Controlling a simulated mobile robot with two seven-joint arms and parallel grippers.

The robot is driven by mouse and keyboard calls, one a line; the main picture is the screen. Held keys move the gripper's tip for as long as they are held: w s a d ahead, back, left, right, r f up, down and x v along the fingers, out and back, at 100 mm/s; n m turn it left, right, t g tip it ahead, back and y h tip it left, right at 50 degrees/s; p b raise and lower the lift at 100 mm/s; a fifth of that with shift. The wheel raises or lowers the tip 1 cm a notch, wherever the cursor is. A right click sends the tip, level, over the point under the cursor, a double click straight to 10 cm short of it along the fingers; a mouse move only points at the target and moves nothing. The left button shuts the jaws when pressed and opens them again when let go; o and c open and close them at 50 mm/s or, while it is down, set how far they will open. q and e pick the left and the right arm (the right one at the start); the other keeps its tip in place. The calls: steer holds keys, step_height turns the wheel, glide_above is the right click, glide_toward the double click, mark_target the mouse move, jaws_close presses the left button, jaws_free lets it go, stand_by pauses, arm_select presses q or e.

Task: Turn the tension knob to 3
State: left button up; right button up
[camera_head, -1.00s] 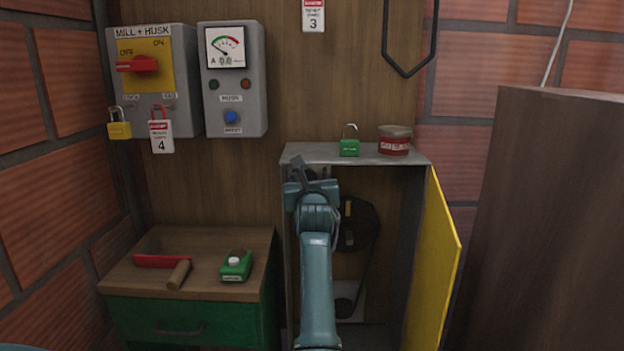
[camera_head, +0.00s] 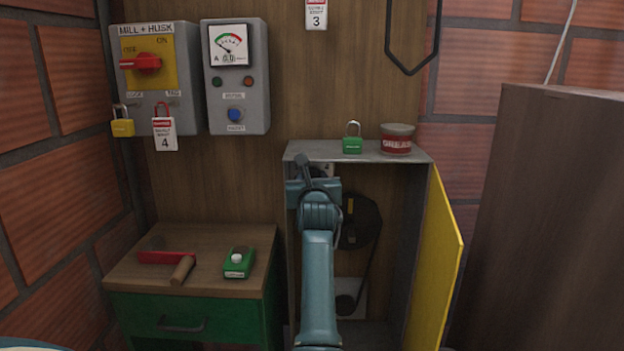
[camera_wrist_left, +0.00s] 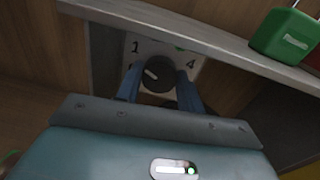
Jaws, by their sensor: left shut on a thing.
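The tension knob (camera_wrist_left: 158,75) is a round black knob with a white pointer mark, on a pale dial plate (camera_wrist_left: 143,45) in the left wrist view. The mark points to the upper left side of that picture. A "1" shows at the plate's upper left and a "4" at its right; other numbers are covered or unclear. My left gripper (camera_wrist_left: 159,88) has one finger on each side of the knob and is shut on it. In the head view my left gripper (camera_head: 312,187) reaches into the open cabinet and hides the knob. My right gripper is not in view.
The cabinet (camera_head: 360,152) has a yellow door (camera_head: 436,270) swung open at right. A green padlock (camera_head: 352,142) and a red tin (camera_head: 397,141) stand on its top. A dark pulley (camera_head: 360,222) and belt are inside. A green drawer unit (camera_head: 190,320) stands at left.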

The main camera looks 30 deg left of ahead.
arm_select(q)
steer(key=m+p, duration=0.3)
steer(key=shift+r, duration=0.25)
steer(key=m+p, duration=0.3)
steer(key=p, duration=0.1)
steer(key=m+p, duration=0.3)
steer(key=shift+p, duration=0.35)
steer(key=shift+m+t+p, duration=0.3)
steer(key=shift+m+p, duration=0.6)
steer(key=shift+p, duration=0.05)
steer(key=shift+a+f+m+t+p, duration=0.1)
steer(key=shift+m+p, duration=0.1)
steer(key=shift+m, duration=1)
steer(key=shift+d+f+m+t+p, duration=0.1)
steer(key=shift+m+p, duration=0.1)
steer(key=shift+m, duration=1)
steer(key=shift+a+f+m+t+p, duration=0.1)
steer(key=shift+m+p, duration=0.1)
steer(key=shift+m, duration=1)
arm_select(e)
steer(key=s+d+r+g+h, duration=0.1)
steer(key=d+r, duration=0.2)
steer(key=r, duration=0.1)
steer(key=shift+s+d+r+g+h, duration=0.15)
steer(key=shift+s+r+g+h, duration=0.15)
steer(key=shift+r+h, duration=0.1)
